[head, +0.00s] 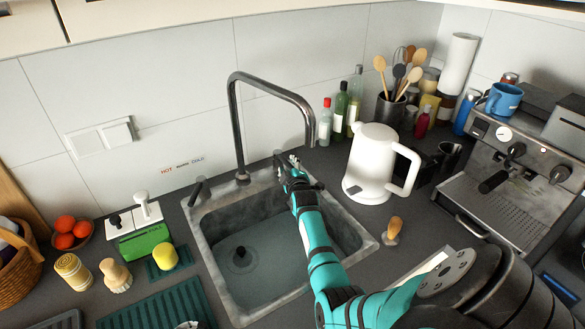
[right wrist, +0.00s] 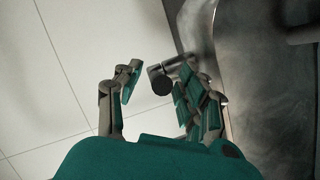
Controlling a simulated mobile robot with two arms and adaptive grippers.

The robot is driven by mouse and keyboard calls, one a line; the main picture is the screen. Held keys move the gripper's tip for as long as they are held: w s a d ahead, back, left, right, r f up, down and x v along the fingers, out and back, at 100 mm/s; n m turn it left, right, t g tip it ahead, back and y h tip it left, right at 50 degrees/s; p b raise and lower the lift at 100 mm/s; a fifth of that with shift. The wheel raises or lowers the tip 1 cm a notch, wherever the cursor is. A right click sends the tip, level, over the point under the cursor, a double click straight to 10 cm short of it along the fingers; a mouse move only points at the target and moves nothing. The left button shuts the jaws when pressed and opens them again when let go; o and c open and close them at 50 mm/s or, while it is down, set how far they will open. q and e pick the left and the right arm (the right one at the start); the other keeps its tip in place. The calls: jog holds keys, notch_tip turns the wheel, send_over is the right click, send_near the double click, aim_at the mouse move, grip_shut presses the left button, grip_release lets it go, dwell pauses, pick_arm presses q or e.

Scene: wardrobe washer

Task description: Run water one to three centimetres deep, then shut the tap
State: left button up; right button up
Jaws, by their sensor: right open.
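The dark metal tap (head: 235,110) arches up behind the sink (head: 205,250), its spout end (head: 310,143) over the basin's right side. A short dark lever (head: 196,192) stands left of the tap base, by a HOT/WARM/COLD label (head: 183,165) on the wall. The basin floor looks pale blue, as under shallow water (head: 265,265), around a dark drain (head: 241,257); I cannot tell the depth. No stream is visible. My right gripper (head: 288,165) is open, right of the tap base and below the spout. In the right wrist view a dark-ended grey rod (right wrist: 163,84) shows between its fingers; contact is unclear. My left gripper is out of view.
A white kettle (head: 372,165) and a wooden-handled tool (head: 393,228) stand right of the sink. A coffee machine (head: 520,190) is farther right. My right arm crosses the basin.

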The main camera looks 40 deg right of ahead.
jog(key=v, duration=1.1)
jog(key=shift+s+a+r, duration=0.15)
jog(key=shift+s+a, duration=0.1)
